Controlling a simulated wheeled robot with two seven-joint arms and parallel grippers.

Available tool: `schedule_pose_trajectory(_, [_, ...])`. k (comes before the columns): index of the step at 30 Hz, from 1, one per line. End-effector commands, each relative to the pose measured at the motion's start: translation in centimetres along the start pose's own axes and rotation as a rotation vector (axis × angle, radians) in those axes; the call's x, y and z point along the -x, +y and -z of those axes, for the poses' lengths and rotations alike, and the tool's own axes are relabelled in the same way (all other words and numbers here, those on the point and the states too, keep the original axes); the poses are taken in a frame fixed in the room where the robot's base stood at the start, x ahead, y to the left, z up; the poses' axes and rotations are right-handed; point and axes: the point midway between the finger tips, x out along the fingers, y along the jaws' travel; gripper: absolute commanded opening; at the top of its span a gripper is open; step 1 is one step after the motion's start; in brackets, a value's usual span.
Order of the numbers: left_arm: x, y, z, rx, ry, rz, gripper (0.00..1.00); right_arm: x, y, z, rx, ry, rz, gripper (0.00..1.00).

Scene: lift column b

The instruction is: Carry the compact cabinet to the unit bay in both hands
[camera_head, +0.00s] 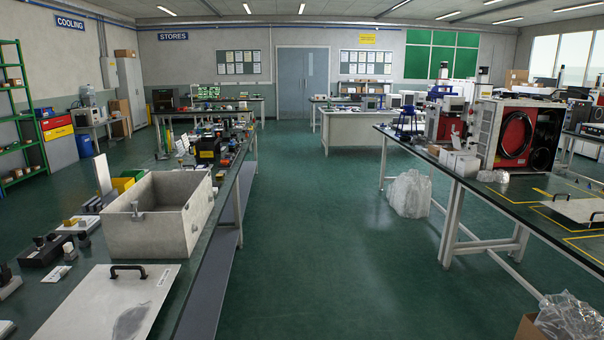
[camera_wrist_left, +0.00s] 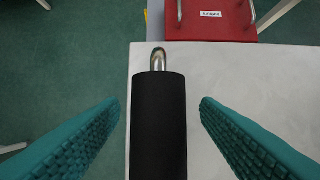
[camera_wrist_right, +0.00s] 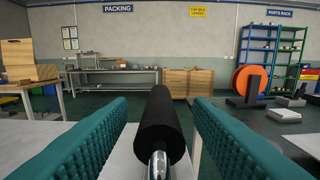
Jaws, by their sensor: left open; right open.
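In the left wrist view my left gripper (camera_wrist_left: 160,103) is open. Its teal pads stand either side of a black round grip (camera_wrist_left: 158,125) with a chrome end, with gaps on both sides. A pale flat surface (camera_wrist_left: 235,90) lies beyond this grip. In the right wrist view my right gripper (camera_wrist_right: 160,102) is open around another black grip (camera_wrist_right: 159,120) on a metal bar, with gaps to both pads. I cannot tell what body these grips belong to, so the compact cabinet is not surely identified. Yellow corner marks on the right bench (camera_head: 580,238) may be the unit bay.
A grey open box (camera_head: 150,238) and a plate with a black handle (camera_head: 105,305) are on the left bench. A red-and-black unit (camera_head: 515,137) stands on the right bench. A plastic bag (camera_head: 409,195) is on the floor. The aisle (camera_head: 320,240) between is clear.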

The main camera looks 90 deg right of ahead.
Motion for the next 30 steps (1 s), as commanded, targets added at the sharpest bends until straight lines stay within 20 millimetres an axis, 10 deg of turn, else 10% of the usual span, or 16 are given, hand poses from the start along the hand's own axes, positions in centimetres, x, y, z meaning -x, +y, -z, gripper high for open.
schedule_pose_trajectory(8, [0.0,0.0,0.0,0.0,0.0,0.0,0.71,0.0,0.0,0.0,0.0,0.0,0.0,0.46])
schedule_pose_trajectory(13, [-0.4,0.1,0.4,-0.002,0.009,-0.005,0.71,0.0,0.0,0.8,0.0,0.017,0.002,0.71])
schedule_pose_trajectory(30, [-0.1,0.0,0.1,0.0,0.002,-0.001,0.71,0.0,0.0,0.3,0.0,0.006,0.001,0.71])
